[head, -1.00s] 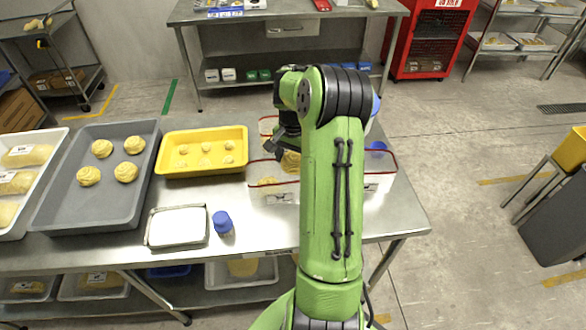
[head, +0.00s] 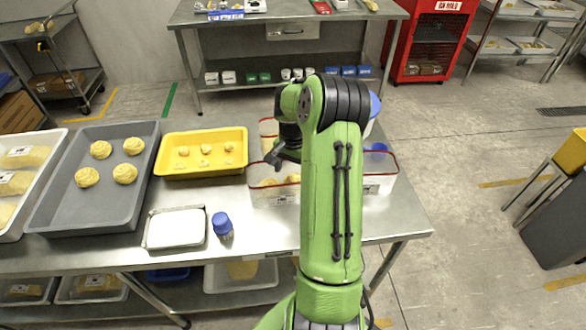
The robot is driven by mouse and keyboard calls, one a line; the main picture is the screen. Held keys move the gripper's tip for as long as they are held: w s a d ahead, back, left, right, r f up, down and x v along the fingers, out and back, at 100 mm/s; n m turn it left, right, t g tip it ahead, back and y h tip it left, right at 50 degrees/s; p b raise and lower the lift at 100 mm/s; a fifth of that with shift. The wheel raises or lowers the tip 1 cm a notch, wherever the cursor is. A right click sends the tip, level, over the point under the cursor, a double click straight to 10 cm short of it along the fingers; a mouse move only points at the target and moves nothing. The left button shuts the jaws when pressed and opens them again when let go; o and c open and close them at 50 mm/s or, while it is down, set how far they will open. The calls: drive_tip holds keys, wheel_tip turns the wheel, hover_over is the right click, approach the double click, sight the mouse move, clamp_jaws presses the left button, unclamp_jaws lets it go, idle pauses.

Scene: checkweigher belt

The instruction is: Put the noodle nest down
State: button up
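My gripper (head: 284,160) is above the left part of a clear, red-rimmed bin (head: 272,195) on the steel table. Its dark fingers look spread, with nothing seen between them; my green arm hides part of it. A yellow noodle nest (head: 293,178) lies in the bin below the gripper, apart from it. Another yellow nest (head: 268,182) lies beside it to the left. Larger yellow nests (head: 125,173) sit in the grey tray (head: 75,214) at the left.
A yellow tray (head: 165,168) with small nests is left of the bin. Bare table (head: 268,226) shows in front of the bin.

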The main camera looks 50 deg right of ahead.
sight(293, 179)
wheel_tip(293, 179, up, 13)
drive_tip(key=p, duration=0.3)
drive_tip(key=a+r+n+h, duration=0.1)
drive_tip(key=a+r+n, duration=0.2)
drive_tip(key=a+r, duration=0.4)
drive_tip(key=s+a+r+n+t+h, duration=0.1)
drive_tip(key=s+a+r+n, duration=0.1)
drive_tip(key=a, duration=0.4)
drive_tip(key=s+a+r+n+t, duration=0.1)
drive_tip(key=s+a+r+n, duration=0.15)
drive_tip(key=a, duration=0.25)
drive_tip(key=s+a+f+n+t+y, duration=0.1)
drive_tip(key=s+a+n+t+y, duration=0.1)
drive_tip(key=s+a+n, duration=0.5)
drive_tip(key=s+a+t, duration=0.1)
drive_tip(key=s+a, duration=0.3)
drive_tip(key=s, duration=0.1)
drive_tip(key=shift+s+a+f+t, duration=0.2)
drive_tip(key=shift+f+t, duration=0.1)
drive_tip(key=shift+f, duration=0.1)
drive_tip(key=shift+d, duration=0.15)
